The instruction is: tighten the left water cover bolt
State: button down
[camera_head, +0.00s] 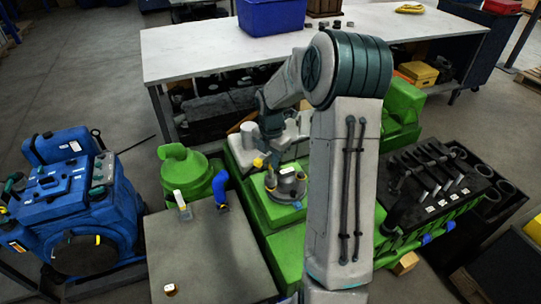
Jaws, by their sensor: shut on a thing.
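The water cover (288,186) is a grey round part with small bolt-like spots, on a green plate of the green engine (285,243). My gripper (266,158) points down just above and to the left of the cover. It is shut on a small yellow-ended thing (258,162), too small to identify. I cannot tell whether this thing touches the left bolt. The left bolt itself cannot be clearly made out. My own arm stands in front of the engine's middle and hides part of it, close to the cover's right.
A grey-topped table (215,262) with small items stands at front left. A blue machine (75,205) is further left. A dark cylinder head (430,180) lies on the right. A white workbench (200,52) with a blue bin (270,16) runs behind.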

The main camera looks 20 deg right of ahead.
jog(key=n+p, duration=0.2)
jog(key=n, duration=0.1)
jog(key=n+p, duration=0.1)
jog(key=shift+r, duration=0.25)
jog(key=n+p, duration=0.1)
jog(key=n, duration=0.1)
jog(key=shift+f+n+p, duration=0.1)
jog(key=shift+n+p, duration=0.2)
jog(key=shift+f, duration=0.1)
jog(key=shift+f, duration=0.1)
